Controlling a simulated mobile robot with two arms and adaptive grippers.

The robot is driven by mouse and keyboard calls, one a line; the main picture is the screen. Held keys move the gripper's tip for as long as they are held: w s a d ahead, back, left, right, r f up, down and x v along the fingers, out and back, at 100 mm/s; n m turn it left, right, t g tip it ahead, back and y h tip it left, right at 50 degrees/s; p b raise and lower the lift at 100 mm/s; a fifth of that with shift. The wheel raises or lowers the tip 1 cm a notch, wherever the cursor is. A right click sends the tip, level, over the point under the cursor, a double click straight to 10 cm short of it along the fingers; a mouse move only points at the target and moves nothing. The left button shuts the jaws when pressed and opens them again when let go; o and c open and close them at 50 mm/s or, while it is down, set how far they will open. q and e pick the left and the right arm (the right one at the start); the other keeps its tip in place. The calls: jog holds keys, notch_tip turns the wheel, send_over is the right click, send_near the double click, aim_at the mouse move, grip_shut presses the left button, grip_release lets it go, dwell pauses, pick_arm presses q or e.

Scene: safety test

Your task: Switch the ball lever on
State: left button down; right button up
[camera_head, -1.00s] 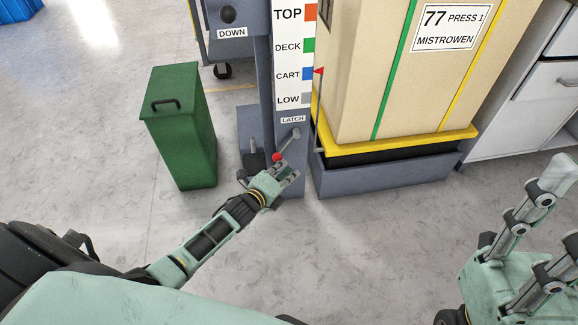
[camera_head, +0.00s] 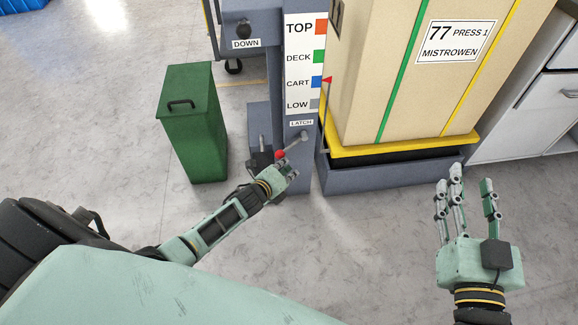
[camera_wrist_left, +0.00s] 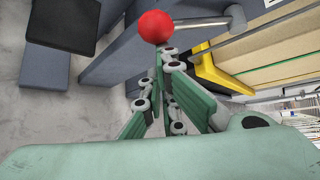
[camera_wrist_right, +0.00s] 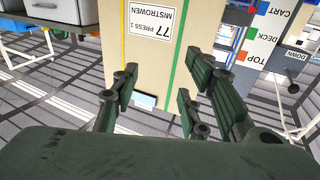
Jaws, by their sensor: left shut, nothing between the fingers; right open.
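The ball lever is a grey rod with a red ball (camera_head: 280,154) at its end, below the LATCH label on the grey post (camera_head: 303,165). In the head view the rod runs from its pivot at upper right down to the ball at lower left. My left gripper (camera_head: 286,172) is shut and empty, just below the ball. In the left wrist view the red ball (camera_wrist_left: 156,27) sits right beyond the fingertips; whether they touch cannot be told. My right gripper (camera_head: 466,188) is open and empty, held in front of the yellow-rimmed base; it also shows in the right wrist view (camera_wrist_right: 160,85).
A green bin (camera_head: 193,130) stands left of the post. A large beige load (camera_head: 405,90) labelled 77 PRESS 1 sits on a yellow-rimmed base (camera_head: 395,150) to the right. A black DOWN knob (camera_head: 244,28) is above. White drawers (camera_head: 535,100) stand far right. Floor in front is clear.

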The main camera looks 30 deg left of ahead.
notch_tip(320, 180, down, 8)
jog(key=s+d+g+h+p, duration=0.2)
jog(key=g, duration=0.3)
jog(key=s+d+f+g+h+p, duration=0.1)
jog(key=s+d+f+g+p, duration=0.2)
jog(key=s+f+g, duration=0.35)
jog(key=s+d+f+g+h+p, duration=0.1)
jog(key=s+d+f+g+p, duration=0.15)
jog(key=s, duration=0.75)
pick_arm(q)
jog(key=shift+s+a+r+m+g+y+p, duration=0.2)
jog(key=shift+a+r+m+g+y+p, duration=0.15)
jog(key=shift+r+g+y, duration=0.15)
jog(key=shift+s+a+r+m+g+y+p, duration=0.2)
jog(key=shift+s+a+r+m+g+y, duration=0.15)
jog(key=shift+r, duration=0.25)
jog(key=shift+s+a+r+m+g+y+p, duration=0.1)
jog(key=shift+a+r+m+g+y+p, duration=0.2)
jog(key=shift+r+m+g+y, duration=0.2)
pick_arm(e)
notch_tip(320, 180, down, 8)
jog(key=w+g, duration=0.1)
jog(key=w, duration=0.1)
jog(key=shift+a+m, duration=0.25)
jog(key=shift+m, duration=0.15)
jog(key=shift+r, duration=0.1)
pick_arm(q)
jog(key=shift+f, duration=0.1)
pick_arm(e)
jog(key=shift+s, duration=0.1)
